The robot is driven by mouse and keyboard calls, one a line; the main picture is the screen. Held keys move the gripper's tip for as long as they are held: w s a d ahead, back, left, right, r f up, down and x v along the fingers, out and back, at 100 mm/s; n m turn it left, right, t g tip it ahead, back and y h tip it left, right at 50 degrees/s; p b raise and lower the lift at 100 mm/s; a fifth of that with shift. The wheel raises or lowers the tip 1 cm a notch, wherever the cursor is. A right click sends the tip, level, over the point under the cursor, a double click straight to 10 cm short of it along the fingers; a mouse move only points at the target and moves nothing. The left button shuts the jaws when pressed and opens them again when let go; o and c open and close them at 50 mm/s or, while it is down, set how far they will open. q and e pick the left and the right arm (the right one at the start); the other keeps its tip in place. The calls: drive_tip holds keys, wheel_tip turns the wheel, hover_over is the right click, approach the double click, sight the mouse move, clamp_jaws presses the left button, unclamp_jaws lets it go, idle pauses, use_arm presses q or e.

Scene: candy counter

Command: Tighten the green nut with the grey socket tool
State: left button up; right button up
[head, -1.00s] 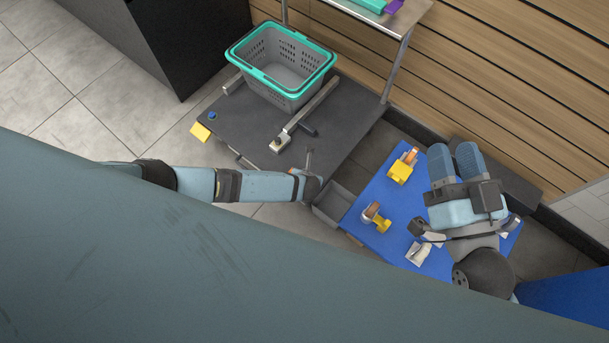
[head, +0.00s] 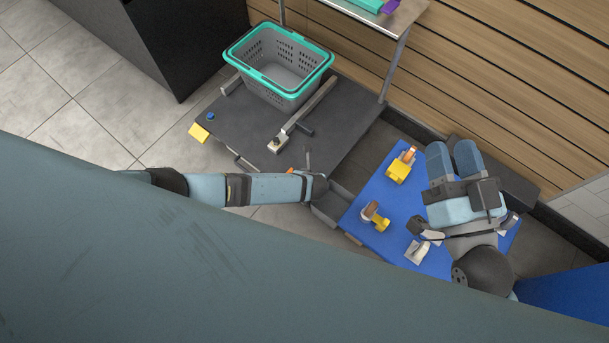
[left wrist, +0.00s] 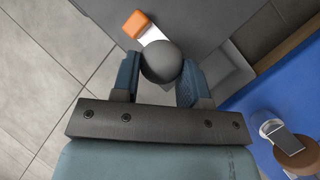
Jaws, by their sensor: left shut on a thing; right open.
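My left gripper (left wrist: 160,80) is shut on a dark grey round-ended piece, which looks like the top of the grey socket tool (left wrist: 161,62). The rest of the tool is hidden below this end. In the head view my left arm reaches in from the left to the cart's near right corner, and its fingers are hidden. A thin dark upright post (head: 308,160) shows beside that wrist. I cannot make out the green nut in either view.
An orange block (left wrist: 134,23) with a white part lies just beyond the held piece. The dark cart (head: 340,125) carries a teal-rimmed basket (head: 280,70), a metal bar (head: 310,105) and a blue knob (head: 211,117). A grey bin (head: 330,208) and yellow-and-brown items (head: 399,166) sit nearby.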

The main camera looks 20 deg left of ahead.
idle(0.3)
use_arm(q)
drive_tip(key=shift+f+b, duration=0.55)
drive_tip(key=shift+f, duration=0.45)
idle(0.4)
drive_tip(key=m+h, duration=0.1)
drive_tip(key=m, duration=0.1)
drive_tip(key=a+m+t+h, duration=0.1)
drive_tip(key=m, duration=0.1)
drive_tip(key=shift+r+m+h, duration=0.1)
drive_tip(key=shift+m+h, duration=0.5)
drive_tip(key=shift+m, duration=0.3)
drive_tip(key=shift+s+d+m+h, duration=0.1)
drive_tip(key=shift+m+h, duration=0.2)
drive_tip(key=shift+m, duration=0.2)
drive_tip(key=shift+m+h, duration=0.4)
drive_tip(key=shift+m, duration=0.1)
